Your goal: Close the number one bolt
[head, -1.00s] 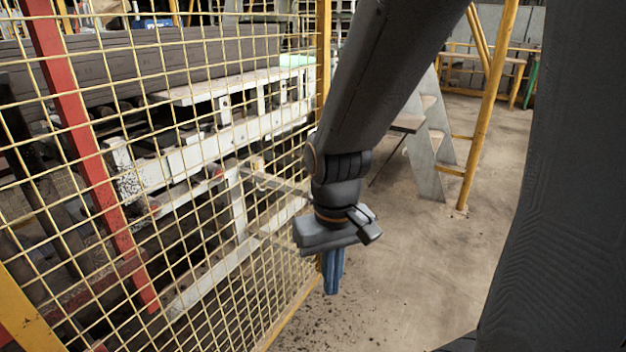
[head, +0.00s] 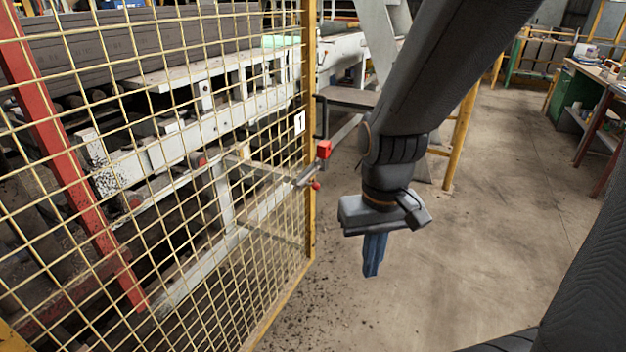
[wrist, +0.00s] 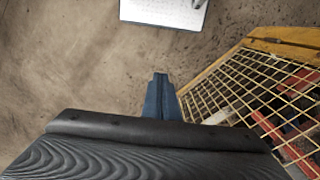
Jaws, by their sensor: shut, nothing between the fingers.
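The number one bolt (head: 308,175) is a grey metal bar with a red end, mounted by the yellow post at the right edge of the mesh panel. A white sign with a black 1 (head: 299,124) hangs on the mesh just above it. A red block (head: 323,149) sits on the post side near the bolt. My gripper (head: 371,274) points down with its blue fingers shut and empty, right of the bolt and lower in the head view. The fingers also show in the wrist view (wrist: 160,85), over bare floor. The bolt is not visible in the wrist view.
A yellow mesh fence (head: 215,200) fills the left, with white machinery (head: 190,130) behind it. Its yellow post (head: 309,225) stands close left of my gripper. A green cabinet and bench (head: 572,95) stand far right. The concrete floor between is open.

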